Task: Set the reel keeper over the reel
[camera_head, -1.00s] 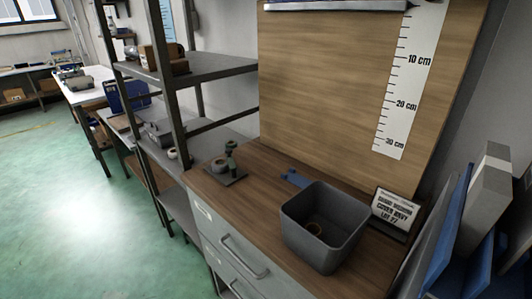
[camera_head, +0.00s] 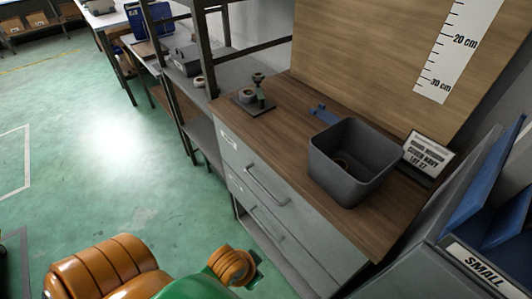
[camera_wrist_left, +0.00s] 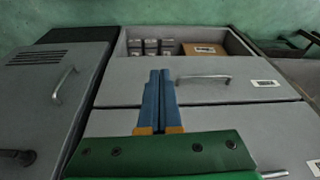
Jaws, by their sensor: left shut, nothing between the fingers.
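A dark square base (camera_head: 252,107) lies at the back left of the wooden bench. On it stand a pale round reel-like piece (camera_head: 246,96) and a dark green upright post with a wider top (camera_head: 259,82). An open dark grey bin (camera_head: 352,188) stands at the bench's right, with a brownish ring (camera_head: 341,163) partly visible inside. A small blue piece (camera_head: 324,114) lies behind the bin. I cannot tell which piece is the reel keeper. In the left wrist view my left gripper (camera_wrist_left: 160,74) has its blue fingers shut and empty, in front of grey drawers. My right gripper is not in view.
A small sign (camera_head: 428,152) stands right of the bin, before a wooden backboard (camera_head: 375,50) with a scale. Grey drawers (camera_head: 262,180) with handles form the bench front. Blue panels and a "SMALL" label (camera_head: 478,270) are at far right. Bench space between base and bin is clear.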

